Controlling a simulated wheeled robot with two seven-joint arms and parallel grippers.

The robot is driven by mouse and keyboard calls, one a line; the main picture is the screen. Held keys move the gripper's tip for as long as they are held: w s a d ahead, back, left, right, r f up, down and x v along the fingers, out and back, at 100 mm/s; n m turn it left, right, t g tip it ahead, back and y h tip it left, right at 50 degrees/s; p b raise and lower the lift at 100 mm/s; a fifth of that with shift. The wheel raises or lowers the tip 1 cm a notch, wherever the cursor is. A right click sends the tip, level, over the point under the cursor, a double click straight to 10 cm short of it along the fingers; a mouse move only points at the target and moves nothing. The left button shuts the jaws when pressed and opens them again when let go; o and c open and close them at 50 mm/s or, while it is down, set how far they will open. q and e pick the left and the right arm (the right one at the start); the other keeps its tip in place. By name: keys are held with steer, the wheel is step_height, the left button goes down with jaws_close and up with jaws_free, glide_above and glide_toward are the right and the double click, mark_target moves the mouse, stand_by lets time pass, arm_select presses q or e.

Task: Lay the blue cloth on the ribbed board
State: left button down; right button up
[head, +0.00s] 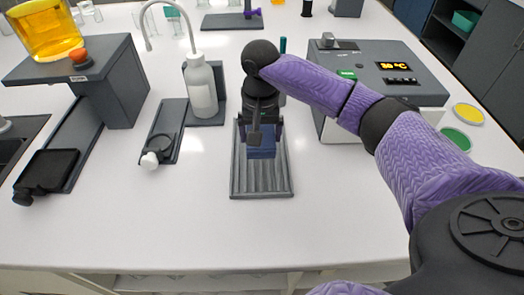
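The ribbed board (262,183) is a grey grooved rectangle lying flat on the white bench, near the middle of the head view. The blue cloth (262,150) shows as a small dark blue patch over the far part of the board, below my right gripper. My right gripper (261,138) points down above the board's far half, with a finger on each side of the cloth. The wrist hides part of the cloth and fingers, so I cannot tell whether they grip it or whether the cloth touches the ribs. My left gripper is out of view.
A white wash bottle (201,88) stands left of the board, beside a dark holder (166,131). A stand with an orange-filled beaker (45,32) is far left. The bench front is clear.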

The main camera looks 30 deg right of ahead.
step_height(320, 180, down, 6)
steer(key=shift+f+b, duration=0.2)
steer(key=shift+b, duration=0.8)
steer(key=shift+r, duration=0.1)
steer(key=o, duration=0.8)
step_height(320, 180, up, 12)
steer(key=p, duration=0.4)
